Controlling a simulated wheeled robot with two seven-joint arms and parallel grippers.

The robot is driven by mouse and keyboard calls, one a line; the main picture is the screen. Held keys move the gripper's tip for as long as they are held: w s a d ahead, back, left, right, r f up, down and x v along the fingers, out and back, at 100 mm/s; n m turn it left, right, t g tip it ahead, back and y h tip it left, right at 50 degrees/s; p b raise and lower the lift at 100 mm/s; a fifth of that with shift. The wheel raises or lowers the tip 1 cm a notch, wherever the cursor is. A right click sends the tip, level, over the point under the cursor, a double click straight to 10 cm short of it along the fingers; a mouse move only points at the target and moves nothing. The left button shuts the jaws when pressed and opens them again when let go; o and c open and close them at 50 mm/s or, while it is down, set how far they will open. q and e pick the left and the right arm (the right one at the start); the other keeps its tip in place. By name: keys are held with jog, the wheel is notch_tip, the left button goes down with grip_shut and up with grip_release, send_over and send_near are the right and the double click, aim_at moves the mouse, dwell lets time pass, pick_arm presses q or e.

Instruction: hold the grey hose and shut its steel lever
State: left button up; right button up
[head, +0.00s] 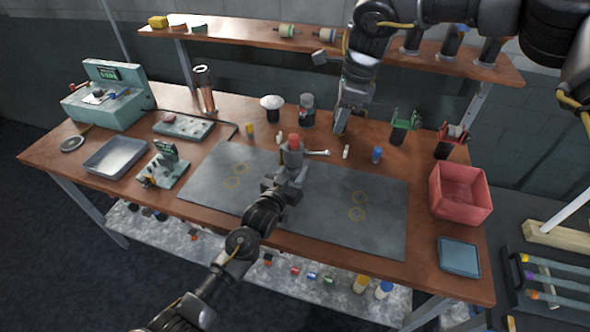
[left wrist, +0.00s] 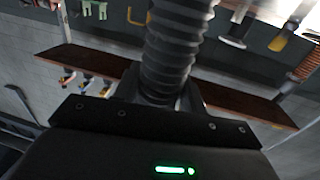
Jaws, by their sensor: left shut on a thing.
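The grey hose (head: 291,158) stands upright over the dark mat, with a red top. In the left wrist view the ribbed hose (left wrist: 172,50) rises from between the jaws. My left gripper (head: 285,188) is shut on the hose from the front; the jaws hide its lower part. The steel lever (head: 317,153) sticks out to the right from the hose's upper part. My right gripper (head: 341,128) points down behind and to the right of the lever, apart from it. Whether its fingers are open or shut is too small to tell.
The dark mat (head: 380,225) is clear on its right side. A blue cap-like piece (head: 376,155) and a small white bottle (head: 346,152) stand near its back edge. A red bin (head: 460,193) is at the right; a metal tray (head: 114,157) is at the left.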

jog(key=shift+a, duration=0.25)
jog(key=shift+c, duration=1.2)
jog(key=shift+a+r+m+y, duration=0.3)
jog(key=shift+a+r+m, duration=0.45)
jog(key=shift+m, duration=0.05)
grip_shut()
jog(key=r+m, duration=0.1)
jog(key=m, duration=1)
jog(key=r+m, duration=0.2)
jog(key=m, duration=1)
jog(key=d+r+m, duration=0.1)
jog(key=m, duration=1.1)
jog(key=shift+s+r+t, duration=0.1)
jog(key=shift+r+t, duration=0.15)
jog(key=shift+t, duration=0.05)
